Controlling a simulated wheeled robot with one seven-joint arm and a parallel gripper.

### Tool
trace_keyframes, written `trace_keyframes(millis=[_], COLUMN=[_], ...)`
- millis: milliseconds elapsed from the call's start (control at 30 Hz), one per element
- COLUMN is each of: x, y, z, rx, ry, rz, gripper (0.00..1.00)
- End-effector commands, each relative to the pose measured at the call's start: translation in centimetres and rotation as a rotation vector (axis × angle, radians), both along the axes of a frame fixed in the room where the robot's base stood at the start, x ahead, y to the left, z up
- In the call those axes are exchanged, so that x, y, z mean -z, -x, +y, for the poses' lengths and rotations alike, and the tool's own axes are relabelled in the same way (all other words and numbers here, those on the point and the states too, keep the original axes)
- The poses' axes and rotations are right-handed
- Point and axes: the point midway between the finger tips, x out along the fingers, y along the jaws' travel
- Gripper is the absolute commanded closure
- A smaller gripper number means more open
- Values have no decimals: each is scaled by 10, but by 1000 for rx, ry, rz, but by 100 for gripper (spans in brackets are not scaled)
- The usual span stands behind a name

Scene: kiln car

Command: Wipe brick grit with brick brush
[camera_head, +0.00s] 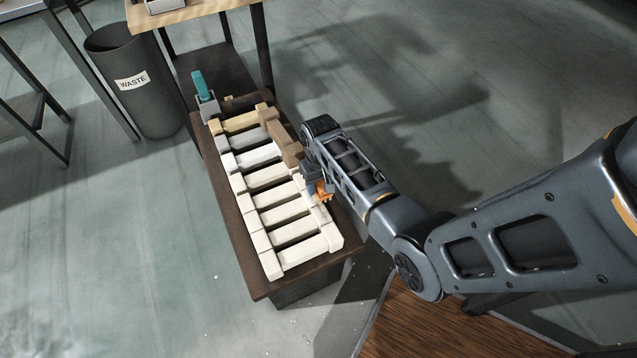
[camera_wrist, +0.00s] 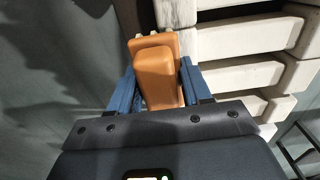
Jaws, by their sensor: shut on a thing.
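My gripper (camera_wrist: 158,84) has its blue fingers on both sides of an orange block-shaped handle (camera_wrist: 157,76), which I take to be the brick brush. In the head view the orange brush (camera_head: 321,191) is at the right edge of the brick stack, with my gripper (camera_head: 316,186) around it. Cream bricks (camera_head: 268,177) lie in a ladder-like layer on the dark kiln car (camera_head: 240,228). Brown bricks (camera_head: 283,143) are at the upper right of the layer. I cannot make out grit on the bricks.
A teal-topped item in a grey holder (camera_head: 208,106) stands at the car's far end. A dark waste bin (camera_head: 140,100) and a light wooden table (camera_head: 205,8) are beyond. Small pale specks lie on the floor right of the car.

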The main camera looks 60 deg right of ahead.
Motion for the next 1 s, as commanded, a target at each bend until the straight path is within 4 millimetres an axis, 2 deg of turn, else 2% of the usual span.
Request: trace_keyframes(millis=[800, 1000], x=[-1, 0], y=[56, 62], z=[38, 42], rx=[-1, -1], ry=[-3, -2], rz=[6, 2], gripper=[76, 76])
